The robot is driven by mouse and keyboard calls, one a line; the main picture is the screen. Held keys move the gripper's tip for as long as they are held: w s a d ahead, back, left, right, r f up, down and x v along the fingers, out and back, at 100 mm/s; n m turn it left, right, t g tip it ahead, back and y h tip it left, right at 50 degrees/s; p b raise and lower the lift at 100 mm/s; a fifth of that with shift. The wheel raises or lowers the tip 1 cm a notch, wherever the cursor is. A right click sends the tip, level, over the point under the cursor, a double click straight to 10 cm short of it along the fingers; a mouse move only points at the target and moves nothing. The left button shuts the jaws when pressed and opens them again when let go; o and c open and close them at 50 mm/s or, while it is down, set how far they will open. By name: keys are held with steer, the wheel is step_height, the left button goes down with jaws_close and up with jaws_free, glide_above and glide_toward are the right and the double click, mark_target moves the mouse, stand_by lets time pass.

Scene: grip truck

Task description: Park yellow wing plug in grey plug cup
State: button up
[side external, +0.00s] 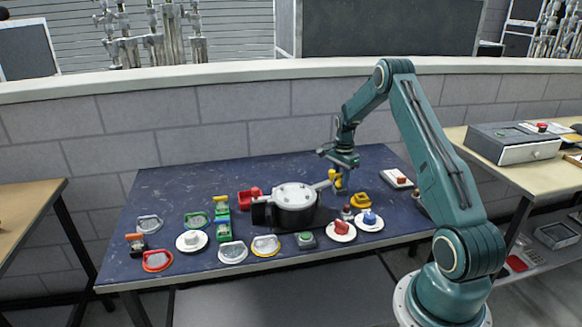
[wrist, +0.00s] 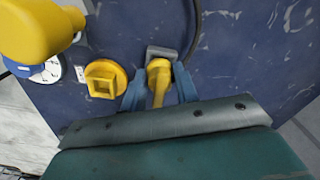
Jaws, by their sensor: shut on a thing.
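My gripper (side external: 341,168) is above the right part of the blue table, beside the pot, and points down. Its blue-grey fingers (wrist: 159,88) are shut on the yellow wing plug (wrist: 158,70), which also shows below the jaws in the side view (side external: 338,183). A grey squared piece (wrist: 162,52) shows just beyond the plug in the wrist view. I cannot tell whether it is the grey plug cup or whether the plug touches it. No grey cup stands out clearly in the side view.
A yellow socket with a square hole (wrist: 103,78) sits left of the plug in the wrist view. A silver-lidded pot (side external: 294,196) stands close to my gripper. White saucers with a red piece (side external: 342,228) and a blue piece (side external: 370,217) lie nearer the front edge.

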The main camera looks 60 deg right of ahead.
mark_target(341, 174)
steer(key=shift+f, duration=0.45)
stand_by(1.1)
steer(key=o, duration=1.1)
steer(key=shift+o, duration=0.4)
steer(key=shift+o, duration=1.2)
steer(key=shift+r, duration=3.75)
steer(key=shift+r, duration=0.1)
